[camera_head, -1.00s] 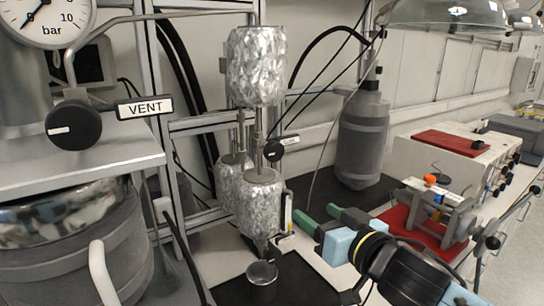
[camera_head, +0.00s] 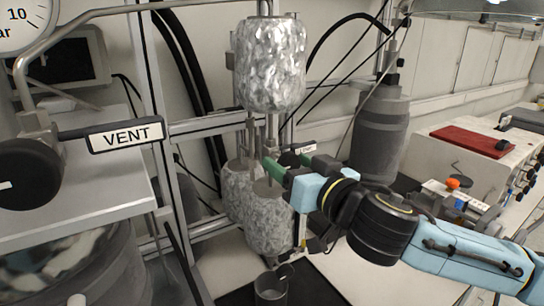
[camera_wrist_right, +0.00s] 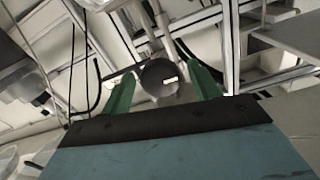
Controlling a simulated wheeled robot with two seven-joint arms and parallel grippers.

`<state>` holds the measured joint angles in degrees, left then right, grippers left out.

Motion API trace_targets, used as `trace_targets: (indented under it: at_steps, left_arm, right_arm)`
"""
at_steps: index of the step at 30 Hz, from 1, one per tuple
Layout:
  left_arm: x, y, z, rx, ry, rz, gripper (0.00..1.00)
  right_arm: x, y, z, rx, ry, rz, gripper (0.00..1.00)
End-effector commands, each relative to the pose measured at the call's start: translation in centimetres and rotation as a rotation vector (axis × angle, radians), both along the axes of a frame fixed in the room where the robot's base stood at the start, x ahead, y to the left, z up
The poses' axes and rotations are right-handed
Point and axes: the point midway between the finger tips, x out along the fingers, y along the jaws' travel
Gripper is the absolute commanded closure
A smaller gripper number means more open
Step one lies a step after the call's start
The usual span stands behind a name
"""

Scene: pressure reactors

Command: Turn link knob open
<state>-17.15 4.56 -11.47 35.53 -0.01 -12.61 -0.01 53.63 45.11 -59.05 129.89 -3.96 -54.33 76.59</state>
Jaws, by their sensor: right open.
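The link knob (camera_head: 289,159) is a small dark knob between the two foil-wrapped vessels, with a small white label (camera_head: 305,149) to its right. My right gripper (camera_head: 285,166), with green fingers, is at the knob and partly covers it in the head view. In the right wrist view, the round knob (camera_wrist_right: 158,77) with a white mark shows between the two open green fingers of this gripper (camera_wrist_right: 160,82). I see no clear contact between fingers and knob. My left gripper is not in view.
The upper foil-wrapped vessel (camera_head: 271,65) hangs above the knob and the lower one (camera_head: 265,225) stands below. A black VENT knob (camera_head: 30,172) and its label (camera_head: 125,135) are at left. A metal cup (camera_head: 270,287) stands below. A grey bottle (camera_head: 379,135) stands behind my right arm.

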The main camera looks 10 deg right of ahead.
Motion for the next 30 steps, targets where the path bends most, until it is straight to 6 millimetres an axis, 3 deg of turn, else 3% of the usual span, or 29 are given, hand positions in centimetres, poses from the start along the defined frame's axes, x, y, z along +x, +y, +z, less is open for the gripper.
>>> trace_targets:
  at_steps: [14,24,30]
  left_arm:
    - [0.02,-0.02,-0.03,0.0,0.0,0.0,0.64]
    - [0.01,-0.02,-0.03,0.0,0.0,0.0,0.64]
    - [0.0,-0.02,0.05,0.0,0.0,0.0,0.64]
  right_arm:
    - [0.37,-0.08,0.04,0.0,0.0,-0.012,0.4]
    - [0.38,-0.09,0.04,0.0,-0.001,-0.012,0.83]
    - [0.38,-0.09,0.06,-0.012,-0.006,-0.012,0.83]
